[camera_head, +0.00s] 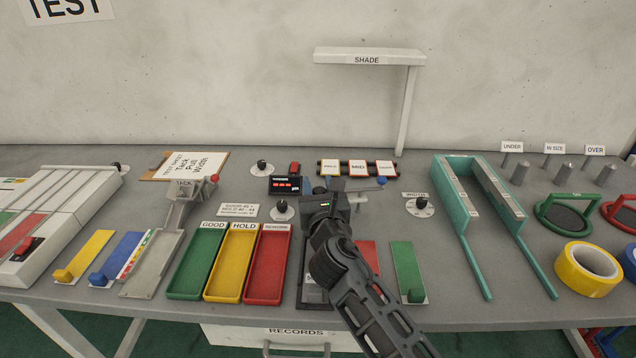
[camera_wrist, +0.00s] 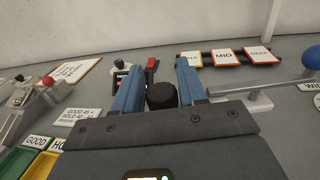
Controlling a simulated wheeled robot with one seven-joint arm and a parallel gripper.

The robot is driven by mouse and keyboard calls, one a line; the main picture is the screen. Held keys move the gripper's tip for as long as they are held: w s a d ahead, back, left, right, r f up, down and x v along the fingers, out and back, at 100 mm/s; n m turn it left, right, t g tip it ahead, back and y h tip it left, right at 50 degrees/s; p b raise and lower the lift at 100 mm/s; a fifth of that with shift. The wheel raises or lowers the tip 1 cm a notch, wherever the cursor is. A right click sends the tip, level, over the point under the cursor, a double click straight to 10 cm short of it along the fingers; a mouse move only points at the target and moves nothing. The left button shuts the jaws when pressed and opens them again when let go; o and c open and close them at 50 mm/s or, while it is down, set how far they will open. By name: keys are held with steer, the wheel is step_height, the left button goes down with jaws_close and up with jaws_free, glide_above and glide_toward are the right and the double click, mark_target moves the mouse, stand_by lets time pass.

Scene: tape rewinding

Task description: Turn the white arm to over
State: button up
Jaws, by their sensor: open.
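A pale arm with a blue ball at its end (camera_head: 365,187) extends right from near my gripper; it is the likeliest white arm. In the wrist view the arm (camera_wrist: 258,85) also shows to the right of the fingers, with its blue ball (camera_wrist: 314,58) at the right edge. My gripper (camera_head: 330,188) is over the middle of the bench. In the wrist view my gripper (camera_wrist: 158,76) is open, with a dark round knob (camera_wrist: 161,97) visible between its blue fingers; I cannot tell if they touch it. A sign reading OVER (camera_head: 594,150) stands at the back right.
Signs UNDER (camera_head: 512,146) and IN SIZE (camera_head: 554,148) stand beside it. A teal fork-shaped frame (camera_head: 457,205) lies to the right. Green, yellow and red trays (camera_head: 190,275) are to the left. A rack of cards (camera_head: 357,167) and a SHADE stand (camera_head: 405,110) are behind.

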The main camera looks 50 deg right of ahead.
steer(key=shift+w+d, duration=0.25)
steer(key=shift+c, duration=0.5)
jaws_close()
